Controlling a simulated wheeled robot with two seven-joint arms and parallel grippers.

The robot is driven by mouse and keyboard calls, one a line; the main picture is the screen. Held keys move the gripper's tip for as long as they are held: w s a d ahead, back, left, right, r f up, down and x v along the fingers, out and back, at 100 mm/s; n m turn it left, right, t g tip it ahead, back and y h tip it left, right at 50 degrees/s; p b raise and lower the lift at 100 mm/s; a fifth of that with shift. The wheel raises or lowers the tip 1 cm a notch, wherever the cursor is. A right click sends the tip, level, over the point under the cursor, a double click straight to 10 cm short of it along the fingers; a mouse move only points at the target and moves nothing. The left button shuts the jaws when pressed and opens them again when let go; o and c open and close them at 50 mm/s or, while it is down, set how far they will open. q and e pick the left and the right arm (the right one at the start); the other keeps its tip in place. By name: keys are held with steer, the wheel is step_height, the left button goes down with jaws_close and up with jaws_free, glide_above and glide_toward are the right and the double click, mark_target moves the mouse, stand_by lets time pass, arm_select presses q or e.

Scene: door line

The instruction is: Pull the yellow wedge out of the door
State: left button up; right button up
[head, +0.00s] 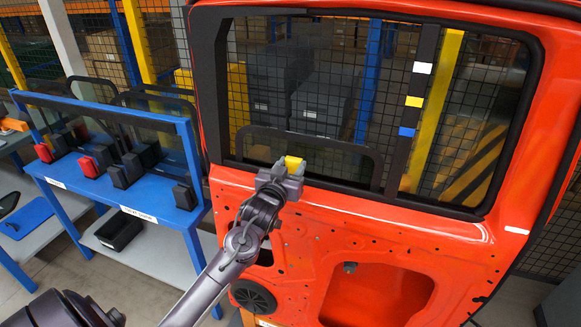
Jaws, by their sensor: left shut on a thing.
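The yellow wedge (293,162) shows at the lower edge of the window opening of the red-orange door (380,233). My left gripper (287,166) is shut on the wedge, with its fingers on either side of it. The wedge's lower part is hidden by the fingers and the sill, so I cannot tell how deep it sits. My right gripper is not in view.
A blue rack (115,205) with glass panes and black and red blocks stands left of the door. A dark strip with white, yellow and blue tags (412,101) crosses the window. A mesh fence stands behind.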

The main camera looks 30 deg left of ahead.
mark_target(295, 141)
arm_select(q)
steer(key=c, duration=0.5)
steer(key=shift+o, duration=0.2)
steer(key=shift+r+p, duration=0.3)
steer(key=shift+r, duration=0.1)
steer(key=shift+r+p, duration=0.75)
steer(key=shift+r, duration=0.05)
steer(key=shift+r+p, duration=1.55)
steer(key=shift+r, duration=0.15)
